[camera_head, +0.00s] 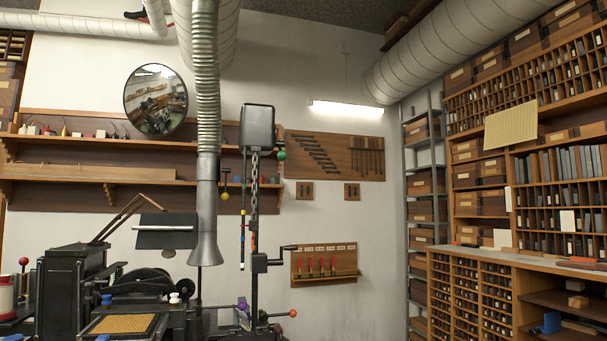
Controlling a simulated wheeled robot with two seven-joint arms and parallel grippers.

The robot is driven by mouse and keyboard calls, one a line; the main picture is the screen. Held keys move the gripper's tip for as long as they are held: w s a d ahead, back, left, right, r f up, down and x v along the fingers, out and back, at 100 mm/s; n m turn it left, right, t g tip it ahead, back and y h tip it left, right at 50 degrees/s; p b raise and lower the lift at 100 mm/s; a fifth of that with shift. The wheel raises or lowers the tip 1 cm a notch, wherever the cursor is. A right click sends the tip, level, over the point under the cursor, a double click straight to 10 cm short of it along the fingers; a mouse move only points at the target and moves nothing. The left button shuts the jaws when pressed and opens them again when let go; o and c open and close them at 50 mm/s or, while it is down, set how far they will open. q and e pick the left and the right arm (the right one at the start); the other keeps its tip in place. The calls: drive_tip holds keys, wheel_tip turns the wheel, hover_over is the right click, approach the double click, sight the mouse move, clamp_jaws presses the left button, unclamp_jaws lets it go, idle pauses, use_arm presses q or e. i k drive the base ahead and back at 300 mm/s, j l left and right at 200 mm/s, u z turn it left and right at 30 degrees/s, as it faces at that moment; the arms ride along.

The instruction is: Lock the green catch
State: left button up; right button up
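I cannot single out a catch with certainty. A small green ball (282,155) shows beside the dark box with the chain, in front of the wall, at mid-height. It looks like the end of a handle or cord, but its mounting is too small to make out. Neither of my grippers is in view.
A dark casting machine (75,292) fills the lower left. A grey duct (207,190) hangs down beside the chain (254,190). Orange (292,313), purple (242,304) and yellow (225,196) knobs are nearby.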

sight(282, 154)
drive_tip(key=i+l+z, duration=0.35)
drive_tip(key=l, duration=0.25)
drive_tip(key=i+l+z, duration=0.25)
drive_tip(key=l+z, duration=0.15)
drive_tip(key=l, duration=0.2)
drive_tip(key=i+l+z, duration=0.35)
drive_tip(key=l, duration=0.15)
drive_tip(key=i+l+u, duration=0.1)
drive_tip(key=i+u, duration=0.15)
drive_tip(key=i, duration=0.2)
drive_tip(key=i+l+u, duration=0.25)
drive_tip(key=i, duration=0.15)
drive_tip(key=i+l+u, duration=0.25)
drive_tip(key=i, duration=0.2)
drive_tip(key=i+j+u, duration=0.15)
drive_tip(key=i+u, duration=0.55)
drive_tip(key=i, duration=0.25)
drive_tip(key=i+l+u, duration=0.15)
drive_tip(key=i+u, duration=0.2)
drive_tip(key=i, duration=0.15)
